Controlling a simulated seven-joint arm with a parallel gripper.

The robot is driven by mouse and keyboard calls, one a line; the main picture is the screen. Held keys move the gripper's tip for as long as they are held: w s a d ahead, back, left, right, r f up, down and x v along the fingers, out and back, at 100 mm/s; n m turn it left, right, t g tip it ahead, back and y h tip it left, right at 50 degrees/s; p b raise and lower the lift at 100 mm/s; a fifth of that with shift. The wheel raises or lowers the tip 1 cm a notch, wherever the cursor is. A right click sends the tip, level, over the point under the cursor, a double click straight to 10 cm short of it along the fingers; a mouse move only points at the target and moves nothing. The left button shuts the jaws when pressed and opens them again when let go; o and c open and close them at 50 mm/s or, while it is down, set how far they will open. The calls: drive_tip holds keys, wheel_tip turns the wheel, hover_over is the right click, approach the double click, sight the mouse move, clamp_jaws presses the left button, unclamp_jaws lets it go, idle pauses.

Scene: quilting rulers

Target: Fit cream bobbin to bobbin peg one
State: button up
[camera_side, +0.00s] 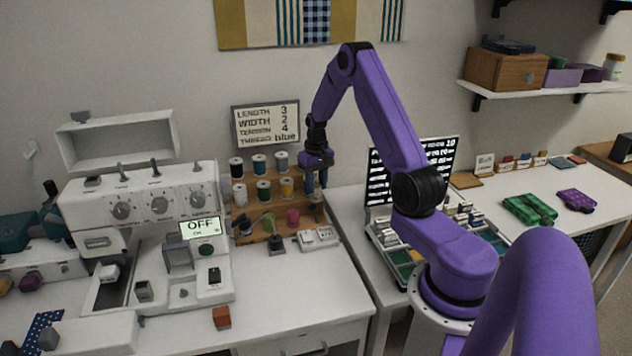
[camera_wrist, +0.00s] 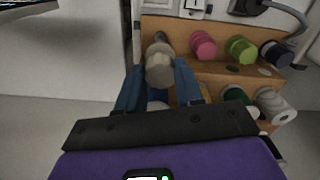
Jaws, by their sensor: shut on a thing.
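The cream bobbin (camera_wrist: 160,66) is between the blue fingertips of my gripper (camera_wrist: 158,82) in the wrist view, and the fingers are shut on it. In the side view my gripper (camera_side: 315,182) points down at the right end of the wooden thread rack (camera_side: 250,214). The cream bobbin lines up beside the pink bobbin (camera_wrist: 203,44), with the green (camera_wrist: 241,49) and navy (camera_wrist: 276,54) bobbins beyond it. I cannot tell whether the bobbin touches a peg, and peg one is not clearly seen.
Spools stand on the rack's upper steps, including a yellow one (camera_side: 286,188) near my gripper. A white sewing machine (camera_side: 150,235) stands to the left. A laptop-like screen (camera_side: 440,155) and a sorting tray (camera_side: 408,258) are to the right. The table front is mostly clear.

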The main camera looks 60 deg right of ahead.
drive_tip(key=shift+f, duration=2.65)
drive_tip(key=shift+f, duration=1.55)
drive_tip(key=o, duration=1)
drive_tip(key=shift+r, duration=0.15)
wheel_tip(320, 180, up, 17)
drive_tip(key=shift+r, duration=0.1)
